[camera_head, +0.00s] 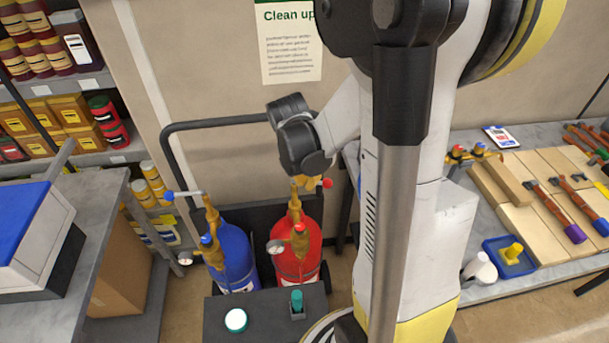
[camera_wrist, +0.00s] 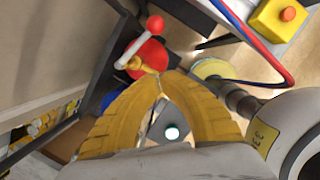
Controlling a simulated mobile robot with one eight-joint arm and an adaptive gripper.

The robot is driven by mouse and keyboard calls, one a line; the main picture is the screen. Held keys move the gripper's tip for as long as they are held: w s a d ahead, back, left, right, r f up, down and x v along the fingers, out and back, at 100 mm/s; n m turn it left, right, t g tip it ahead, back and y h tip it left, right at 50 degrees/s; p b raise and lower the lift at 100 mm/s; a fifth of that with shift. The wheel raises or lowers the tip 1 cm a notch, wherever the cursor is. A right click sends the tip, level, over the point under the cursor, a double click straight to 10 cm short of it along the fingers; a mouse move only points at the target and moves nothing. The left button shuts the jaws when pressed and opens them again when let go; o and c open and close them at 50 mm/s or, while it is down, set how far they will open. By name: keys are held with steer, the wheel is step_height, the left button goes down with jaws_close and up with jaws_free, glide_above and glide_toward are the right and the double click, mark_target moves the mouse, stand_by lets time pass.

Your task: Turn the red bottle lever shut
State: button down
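The red bottle (camera_head: 296,258) stands upright with a brass valve on top. Its lever's red knob (camera_head: 327,183) shows at the right of the valve; the lever's bar is mostly hidden there. In the wrist view the pale lever (camera_wrist: 135,48) ends in the red knob (camera_wrist: 155,25), above the red bottle (camera_wrist: 150,57). My gripper (camera_wrist: 160,78) has yellow fingers whose tips meet, with nothing seen held between them. The tips lie near the brass valve, below the lever in the picture; whether they touch the valve I cannot tell. In the head view my gripper is partly hidden behind my black wrist.
A blue bottle (camera_head: 231,260) with its own blue-knobbed lever (camera_head: 186,194) stands left of the red one. A dark cart handle (camera_head: 215,122) rises behind them. A workbench (camera_head: 490,292) with tools is at right, a grey table (camera_head: 88,270) at left.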

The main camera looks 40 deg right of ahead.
mark_target(320, 184)
steer(key=w+d+f, duration=0.1)
steer(key=d+f, duration=0.4)
steer(key=f, duration=0.1)
steer(key=shift+f+b, duration=0.25)
steer(key=shift+b, duration=0.1)
steer(key=shift+w+d, duration=0.1)
steer(key=shift+d, duration=0.05)
steer(key=shift+w+d+f+b, duration=0.1)
steer(key=shift+w+d+b, duration=0.4)
steer(key=shift+d+b, duration=0.45)
steer(key=shift+a, duration=0.1)
